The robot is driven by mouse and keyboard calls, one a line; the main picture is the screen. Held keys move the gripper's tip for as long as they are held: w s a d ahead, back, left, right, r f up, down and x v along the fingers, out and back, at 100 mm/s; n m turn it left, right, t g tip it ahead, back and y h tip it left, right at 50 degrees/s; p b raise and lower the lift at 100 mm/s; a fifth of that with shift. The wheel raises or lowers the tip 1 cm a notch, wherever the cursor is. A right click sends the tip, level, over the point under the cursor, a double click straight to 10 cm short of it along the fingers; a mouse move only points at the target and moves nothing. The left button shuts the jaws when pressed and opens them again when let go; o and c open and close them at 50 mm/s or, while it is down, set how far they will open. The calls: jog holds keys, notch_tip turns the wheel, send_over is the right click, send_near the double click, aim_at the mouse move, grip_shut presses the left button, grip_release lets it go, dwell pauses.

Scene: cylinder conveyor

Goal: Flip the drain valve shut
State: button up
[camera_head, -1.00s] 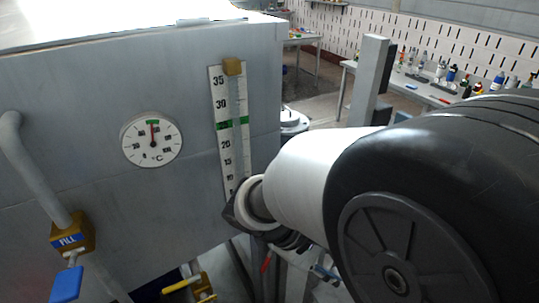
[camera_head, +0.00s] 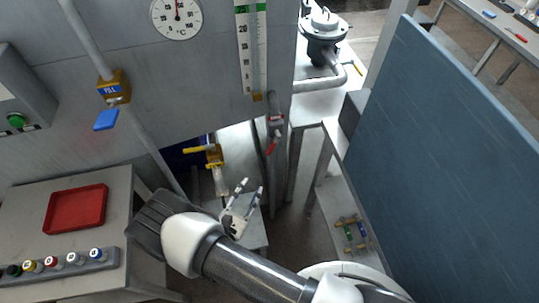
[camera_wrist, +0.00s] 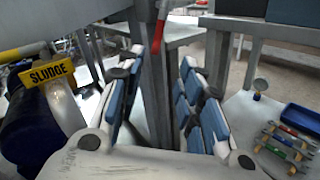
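A valve with a red lever (camera_head: 271,146) sits low on the right of the tank, below the level scale. Its lever hangs down, tilted slightly left; I cannot read a drain label on it. In the wrist view the red lever (camera_wrist: 160,28) hangs at top centre, beyond the gap between my fingers. My gripper (camera_head: 247,191) is open and empty, below and left of that lever in the head view. In the wrist view its blue-padded fingers (camera_wrist: 160,92) stand wide apart, not touching the lever.
A yellow-handled valve (camera_head: 201,149) is close by on the left; its tag (camera_wrist: 46,72) reads SLUDGE. The blue FILL lever (camera_head: 106,119) is higher left. A bench with a red tray (camera_head: 76,208) is at left. A blue panel (camera_head: 430,140) stands at right.

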jog(key=b, duration=0.3)
send_near(270, 151)
jog(key=x, duration=0.9)
jog(key=shift+w+r, duration=0.1)
grip_shut()
dwell(0.3)
